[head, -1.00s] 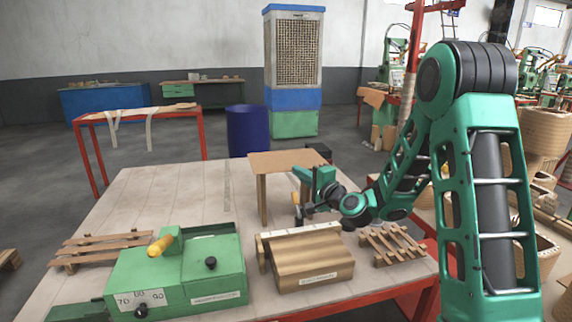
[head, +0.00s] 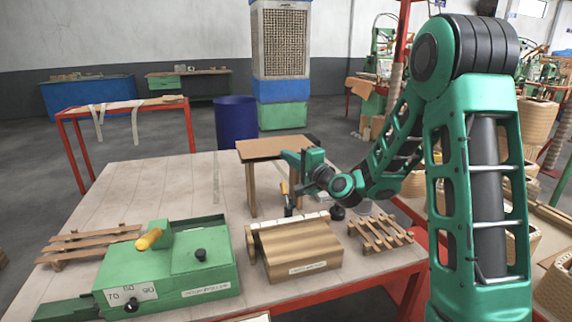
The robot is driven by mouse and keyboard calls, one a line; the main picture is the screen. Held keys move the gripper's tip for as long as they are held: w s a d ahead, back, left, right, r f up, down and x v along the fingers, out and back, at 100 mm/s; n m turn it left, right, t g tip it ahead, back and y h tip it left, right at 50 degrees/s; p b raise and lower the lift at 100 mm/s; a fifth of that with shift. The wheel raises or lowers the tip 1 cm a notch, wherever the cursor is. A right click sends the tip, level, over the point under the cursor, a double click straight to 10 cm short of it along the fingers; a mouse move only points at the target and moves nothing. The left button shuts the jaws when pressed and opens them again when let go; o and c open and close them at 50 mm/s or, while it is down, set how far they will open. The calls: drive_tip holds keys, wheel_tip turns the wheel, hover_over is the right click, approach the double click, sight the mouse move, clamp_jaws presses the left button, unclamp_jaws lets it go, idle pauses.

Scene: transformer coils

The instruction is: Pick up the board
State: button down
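A thin brown board (head: 268,148) lies flat on top of wooden legs, forming a small stand at the back of the table. My gripper (head: 289,200) hangs at the board's front right corner, just above and behind the brown wooden block. A teal part of it overlaps the board's right edge in the picture. I cannot tell whether it touches the board. The fingers are small, dark and partly hidden, so their opening does not show clearly. A small yellow-orange piece (head: 284,187) shows beside them.
The pale table (head: 150,190) also carries a green box with a yellow handle (head: 168,265), a brown block (head: 298,250), a slatted wooden rack (head: 380,232) at right and another (head: 88,246) at left. The table's middle left is clear.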

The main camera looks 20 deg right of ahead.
drive_tip(key=s+a+r, duration=0.7)
drive_tip(key=s+r, duration=0.1)
drive_tip(key=shift+s+a+r, duration=0.25)
drive_tip(key=shift+s+a, duration=0.05)
drive_tip(key=shift+s, duration=0.1)
